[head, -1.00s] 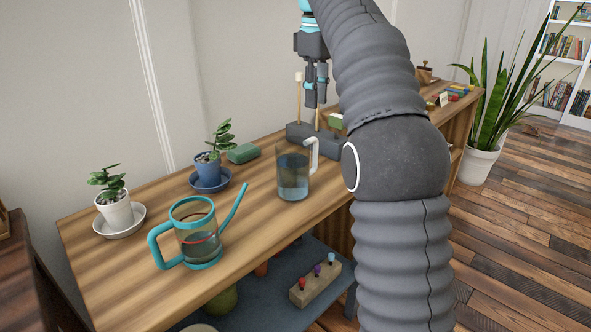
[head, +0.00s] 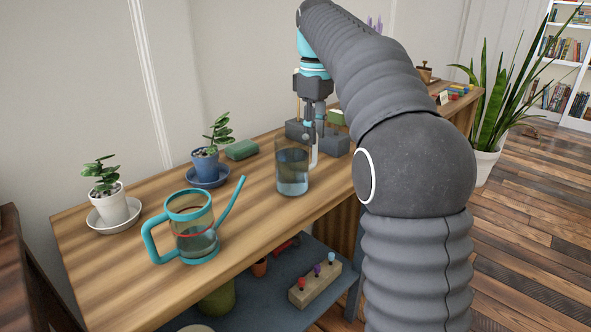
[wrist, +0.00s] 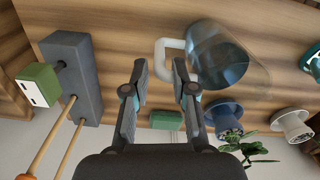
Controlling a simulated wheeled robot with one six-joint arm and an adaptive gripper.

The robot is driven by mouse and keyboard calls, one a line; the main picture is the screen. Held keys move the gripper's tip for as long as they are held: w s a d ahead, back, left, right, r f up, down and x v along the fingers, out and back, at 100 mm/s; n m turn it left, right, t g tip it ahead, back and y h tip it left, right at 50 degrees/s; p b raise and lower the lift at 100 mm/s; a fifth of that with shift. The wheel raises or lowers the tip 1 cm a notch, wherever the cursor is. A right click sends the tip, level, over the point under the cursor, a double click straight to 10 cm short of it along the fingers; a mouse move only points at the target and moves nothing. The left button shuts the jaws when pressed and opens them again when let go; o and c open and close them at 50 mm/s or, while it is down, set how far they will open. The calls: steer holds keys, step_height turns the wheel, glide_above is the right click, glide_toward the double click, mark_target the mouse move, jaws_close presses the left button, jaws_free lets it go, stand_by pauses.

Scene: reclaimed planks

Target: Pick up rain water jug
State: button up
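The rain water jug (head: 292,176) is a clear, dark-tinted cylinder with water in its lower part and a white handle on its right side. It stands upright on the wooden bench top. My gripper (head: 313,138) points down at the jug's handle side, its fingertips near the rim and upper handle. In the wrist view my gripper (wrist: 160,78) is open, with a gap between two dark fingers. The jug (wrist: 225,55) lies just beyond the right finger, and its white handle shows ahead of the gap. I see no contact with the handle.
A teal watering can (head: 193,232) stands front left. A blue potted plant (head: 206,165), a white potted plant (head: 112,205) and a green block (head: 242,150) are to the left. A grey holder with sticks (head: 335,142) sits close behind the gripper. Bench space between can and jug is clear.

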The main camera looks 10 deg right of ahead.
mark_target(315, 147)
step_height(315, 147, down, 4)
steer(key=shift+d+f+b, duration=0.1)
steer(key=shift+b, duration=0.35)
steer(key=shift+c, duration=0.3)
jaws_close()
steer(key=shift+r, duration=0.25)
steer(key=shift+r+p, duration=0.7)
steer(key=shift+r, duration=1.35)
steer(key=s+d+r, duration=0.6)
steer(key=s+d, duration=0.2)
steer(key=shift+s+r, duration=0.2)
steer(key=shift+r, duration=0.05)
